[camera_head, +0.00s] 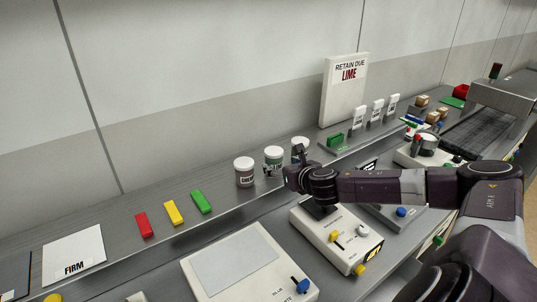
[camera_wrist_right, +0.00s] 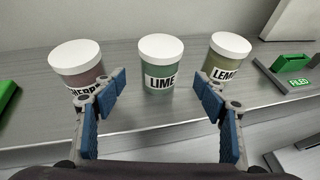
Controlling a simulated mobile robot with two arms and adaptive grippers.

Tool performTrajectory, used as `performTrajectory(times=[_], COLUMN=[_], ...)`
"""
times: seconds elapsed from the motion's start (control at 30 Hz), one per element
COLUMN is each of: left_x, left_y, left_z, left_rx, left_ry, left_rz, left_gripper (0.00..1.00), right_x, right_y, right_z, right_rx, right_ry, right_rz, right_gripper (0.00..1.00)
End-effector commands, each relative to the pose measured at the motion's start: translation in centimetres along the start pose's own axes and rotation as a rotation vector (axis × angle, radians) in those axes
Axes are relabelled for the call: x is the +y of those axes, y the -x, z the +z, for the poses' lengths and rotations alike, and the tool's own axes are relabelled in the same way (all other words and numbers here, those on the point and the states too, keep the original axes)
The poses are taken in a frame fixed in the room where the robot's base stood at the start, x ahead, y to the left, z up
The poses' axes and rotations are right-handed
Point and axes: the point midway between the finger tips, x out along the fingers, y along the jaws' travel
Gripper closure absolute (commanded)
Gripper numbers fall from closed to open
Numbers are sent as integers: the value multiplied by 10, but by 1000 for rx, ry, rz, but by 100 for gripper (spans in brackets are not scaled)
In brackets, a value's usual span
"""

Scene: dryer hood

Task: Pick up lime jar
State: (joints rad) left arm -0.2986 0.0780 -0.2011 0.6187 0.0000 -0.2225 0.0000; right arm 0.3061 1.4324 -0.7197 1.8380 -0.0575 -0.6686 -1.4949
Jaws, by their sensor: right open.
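The lime jar (camera_wrist_right: 161,66) has a white lid, a green body and a white "LIME" label. It stands upright on the grey shelf, in the middle of a row of three jars, and also shows in the head view (camera_head: 273,159). My right gripper (camera_wrist_right: 159,88) is open and empty, its blue-padded fingers spread to either side of the lime jar's lower part as seen in the wrist view. The jar appears just ahead of the fingertips. My left gripper is out of view.
The cherry jar (camera_wrist_right: 78,68) stands close to the left finger and the lemon jar (camera_wrist_right: 227,60) close to the right one. Green, yellow and red blocks (camera_head: 174,213) lie left of the jars. A green piece on a stand (camera_head: 335,140) is to the right.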

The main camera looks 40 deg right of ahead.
Motion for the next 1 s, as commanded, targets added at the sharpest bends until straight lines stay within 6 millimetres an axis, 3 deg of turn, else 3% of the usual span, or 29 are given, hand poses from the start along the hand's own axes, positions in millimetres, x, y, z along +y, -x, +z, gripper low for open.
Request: performTrajectory(times=[0.23, 0.7, 1.0], left_x=[-2, -4, -4], left_y=[8, 27, 26], left_z=[10, -8, -6], left_rx=[-14, 11, 8], left_ry=[0, 1, 1], left_rz=[-3, -5, -4], left_gripper=[74, 74, 74], right_x=[1, 1, 1], right_y=[-19, -67, -71], right_z=[2, 4, 2], right_rx=[-1, -1, 0], right_ry=[-5, -6, -4], right_rz=[1, 1, 2], right_gripper=[34, 34, 34])
